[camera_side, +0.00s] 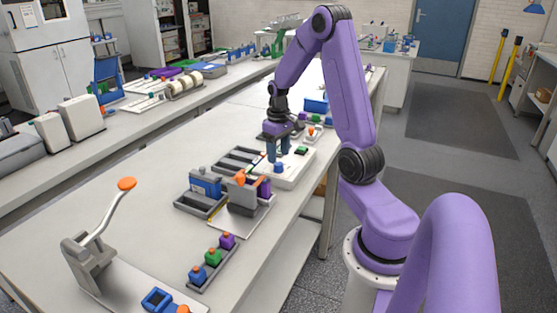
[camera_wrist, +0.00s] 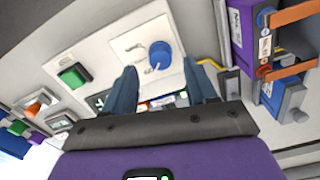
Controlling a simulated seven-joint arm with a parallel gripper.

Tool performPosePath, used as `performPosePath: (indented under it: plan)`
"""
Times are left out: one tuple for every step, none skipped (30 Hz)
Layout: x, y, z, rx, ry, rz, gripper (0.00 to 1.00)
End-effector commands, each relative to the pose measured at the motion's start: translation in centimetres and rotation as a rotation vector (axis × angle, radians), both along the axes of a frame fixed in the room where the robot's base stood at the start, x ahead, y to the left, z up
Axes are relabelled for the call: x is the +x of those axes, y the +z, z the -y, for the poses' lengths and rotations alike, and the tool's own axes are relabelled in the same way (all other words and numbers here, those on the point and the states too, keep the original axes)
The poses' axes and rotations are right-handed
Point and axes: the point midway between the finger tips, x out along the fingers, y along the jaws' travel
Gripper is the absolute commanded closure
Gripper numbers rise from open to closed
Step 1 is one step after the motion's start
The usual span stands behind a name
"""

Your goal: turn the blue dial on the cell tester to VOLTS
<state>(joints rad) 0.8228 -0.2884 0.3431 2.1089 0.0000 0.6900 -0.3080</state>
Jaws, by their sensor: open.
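The blue dial (camera_wrist: 160,55) sits on the white panel of the cell tester (camera_wrist: 128,45) in the wrist view. White marks lie beside the dial, too small to read, so I cannot tell which setting it points at. My gripper (camera_wrist: 161,80) is open, with one blue-grey finger to each side of the dial's line and the dial just beyond the tips. In the side view my gripper (camera_side: 278,153) points down over the tester (camera_side: 296,171), close above the dial (camera_side: 278,168). I cannot tell whether the fingers touch it.
A green button (camera_wrist: 75,75) and an orange switch (camera_wrist: 35,105) are left of the dial in the wrist view. A purple cell (camera_wrist: 238,35) with orange parts stands close on the right. In the side view a blue cell (camera_side: 205,182) and a small cell rack (camera_side: 213,268) stand nearer the camera.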

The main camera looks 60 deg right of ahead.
Motion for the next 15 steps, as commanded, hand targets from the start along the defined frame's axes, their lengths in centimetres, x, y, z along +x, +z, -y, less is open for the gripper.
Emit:
performPosePath:
  plan:
    - [-0.1,-0.8,-0.1,0.002,0.001,-0.004,0.43]
    - [0.0,-1.2,-0.1,0.002,0.001,-0.004,0.43]
    - [0.0,-1.7,-0.1,0.002,0.001,-0.004,0.43]
    - [0.0,-2.0,-0.1,0.002,0.001,-0.003,0.43]
    - [0.0,-2.2,-0.1,0.002,0.001,-0.003,0.43]
    - [0.0,-2.5,-0.1,0.002,0.001,-0.003,0.43]
    - [0.0,-2.7,-0.1,0.001,0.001,-0.002,0.43]
    - [0.0,-2.8,0.0,0.000,0.001,-0.001,0.43]
    - [0.0,-3.0,0.0,0.000,0.001,0.000,0.43]
    - [0.0,-3.1,0.0,0.000,0.001,-0.001,0.43]
    - [0.0,-3.1,0.0,0.000,0.001,-0.001,0.43]
    - [0.0,-3.2,0.0,0.000,0.001,0.000,0.43]
    - [0.0,-3.2,0.0,0.000,0.001,0.000,0.43]
    - [0.0,-3.2,0.0,0.000,0.001,0.000,0.43]
    - [0.0,-3.2,0.0,0.000,0.001,0.000,0.43]
